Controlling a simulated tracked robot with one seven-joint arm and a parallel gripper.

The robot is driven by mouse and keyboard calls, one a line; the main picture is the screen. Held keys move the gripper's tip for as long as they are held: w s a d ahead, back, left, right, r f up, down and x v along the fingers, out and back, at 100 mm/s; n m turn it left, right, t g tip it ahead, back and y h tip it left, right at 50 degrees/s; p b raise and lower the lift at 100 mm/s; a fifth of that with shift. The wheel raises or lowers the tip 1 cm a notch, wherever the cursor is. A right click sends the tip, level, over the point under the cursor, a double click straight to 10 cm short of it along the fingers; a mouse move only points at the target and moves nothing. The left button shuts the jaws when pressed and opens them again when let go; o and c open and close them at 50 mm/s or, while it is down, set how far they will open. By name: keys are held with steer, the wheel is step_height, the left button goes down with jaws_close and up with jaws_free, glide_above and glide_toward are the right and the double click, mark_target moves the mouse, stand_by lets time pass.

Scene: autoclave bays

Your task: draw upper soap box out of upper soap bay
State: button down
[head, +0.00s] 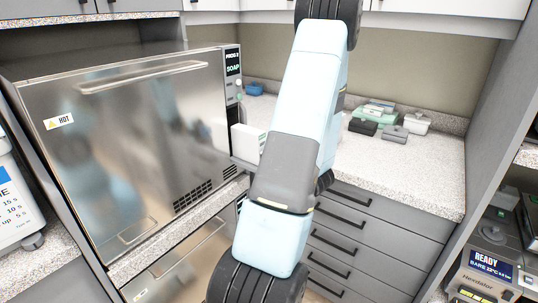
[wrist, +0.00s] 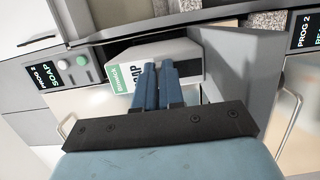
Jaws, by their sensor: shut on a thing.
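The upper soap box is a pale box with a green and white label reading SOAP. In the wrist view the soap box (wrist: 190,55) lies just beyond my fingers, and in the head view its pale side (head: 245,139) shows left of my arm. The upper soap bay has a SOAP display (wrist: 53,75); a panel reading PROG 2 SOAP (head: 233,68) also shows in the head view. My gripper (wrist: 158,72) has its blue fingers close together at the box, shut on it. The exact contact is partly hidden. In the head view my arm hides the gripper.
A large steel door (head: 140,130) marked HOT fills the left. A speckled counter (head: 425,165) lies right of my arm, with several small boxes (head: 379,112) at its back. Drawers (head: 370,225) are below. A second PROG 2 panel (wrist: 305,30) is at right in the wrist view.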

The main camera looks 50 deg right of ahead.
steer(key=c, duration=1.2)
jaws_free()
steer(key=shift+o, duration=0.2)
steer(key=s+a, duration=0.2)
steer(key=s, duration=1.1)
steer(key=shift+s, duration=0.3)
